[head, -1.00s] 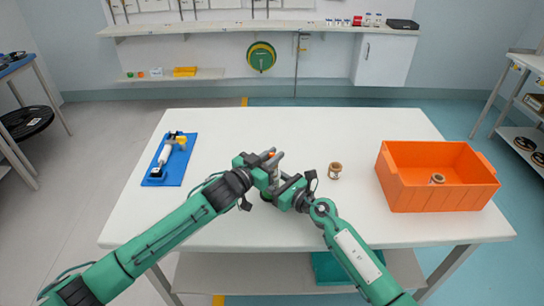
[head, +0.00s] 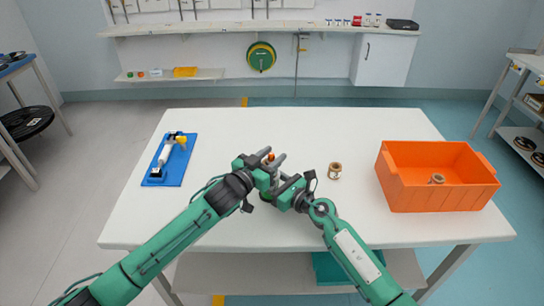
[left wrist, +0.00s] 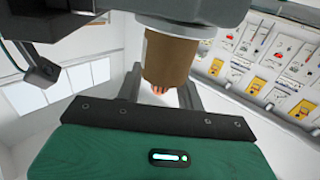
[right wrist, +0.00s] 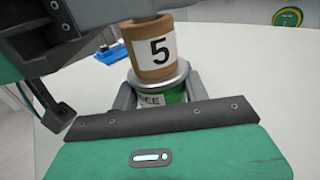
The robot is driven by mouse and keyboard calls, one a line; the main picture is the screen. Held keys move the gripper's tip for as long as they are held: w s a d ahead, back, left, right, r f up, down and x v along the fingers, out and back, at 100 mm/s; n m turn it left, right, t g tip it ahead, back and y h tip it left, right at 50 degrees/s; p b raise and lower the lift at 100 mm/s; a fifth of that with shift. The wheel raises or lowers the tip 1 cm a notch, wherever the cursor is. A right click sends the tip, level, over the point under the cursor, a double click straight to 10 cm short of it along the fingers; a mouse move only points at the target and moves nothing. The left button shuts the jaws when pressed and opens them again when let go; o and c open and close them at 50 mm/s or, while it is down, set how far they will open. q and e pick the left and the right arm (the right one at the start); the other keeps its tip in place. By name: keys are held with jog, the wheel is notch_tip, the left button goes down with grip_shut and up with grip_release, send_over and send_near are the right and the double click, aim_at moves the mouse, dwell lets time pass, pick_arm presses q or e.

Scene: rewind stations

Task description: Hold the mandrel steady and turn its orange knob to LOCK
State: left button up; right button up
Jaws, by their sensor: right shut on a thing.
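The mandrel (right wrist: 175,77) stands upright on the table, with a brown core (right wrist: 152,50) marked 5 around it. Below its metal flange a partly hidden white and green label (right wrist: 150,98) shows letters ending in "EE". The orange knob (head: 270,156) is at the mandrel's top; it also shows in the left wrist view (left wrist: 158,90). My left gripper (head: 272,157) is open, one finger on each side of the knob with a gap. My right gripper (right wrist: 158,95) is shut on the mandrel below the flange. Both hands hide much of the mandrel in the head view.
A blue tray (head: 150,183) with a white and yellow tool lies at the table's left. A loose brown core (head: 335,171) stands right of my grippers. An orange crate (head: 410,197) at the right holds another core (head: 437,179). The table's back half is mostly clear.

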pick_arm(q)
jog(key=v, duration=1.1)
jog(key=shift+s+a, duration=0.3)
jog(key=shift+r, duration=0.1)
jog(key=x, duration=1.2)
jog(key=shift+c, duration=0.4)
grip_shut()
